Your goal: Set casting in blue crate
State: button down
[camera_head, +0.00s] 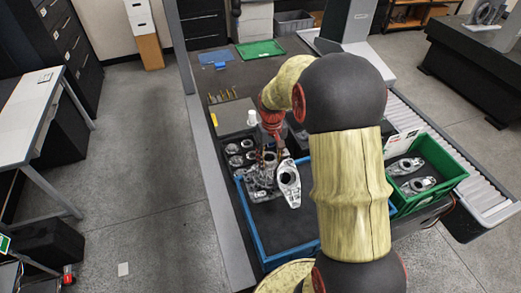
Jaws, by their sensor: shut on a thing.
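The blue crate (250,238) is an open box with a dark floor, low in the middle of the picture. My gripper (277,152) points down over its far part and is shut on a silver-grey casting (289,185), a flat oblong part with a round hole. This casting hangs tilted over the crate; I cannot tell whether it touches anything inside. More grey castings (262,178) lie in the crate's far left part, below and beside the gripper. My arm covers the crate's right side and hides part of the gripper.
A green crate (440,197) with two castings stands on the right, beside a roller conveyor (492,200). Round metal parts (233,148) sit in a dark tray left of the gripper. A white bottle (252,118) stands behind it. The crate's near floor is bare.

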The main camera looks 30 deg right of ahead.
aim_at(279, 171)
jog(key=shift+s+d+f, duration=0.3)
jog(key=shift+s+f, duration=0.25)
jog(key=shift+f, duration=0.25)
jog(key=shift+s+d+f, duration=0.25)
jog(key=shift+s+f, duration=0.3)
jog(key=shift+f, duration=0.2)
jog(key=shift+s+d+f, duration=0.3)
jog(key=shift+s+f, duration=0.25)
jog(key=shift+f, duration=0.25)
jog(key=shift+s+f, duration=0.15)
jog(key=shift+f, duration=1.55)
jog(key=c, duration=1)
grip_release()
jog(key=shift+s+f, duration=0.15)
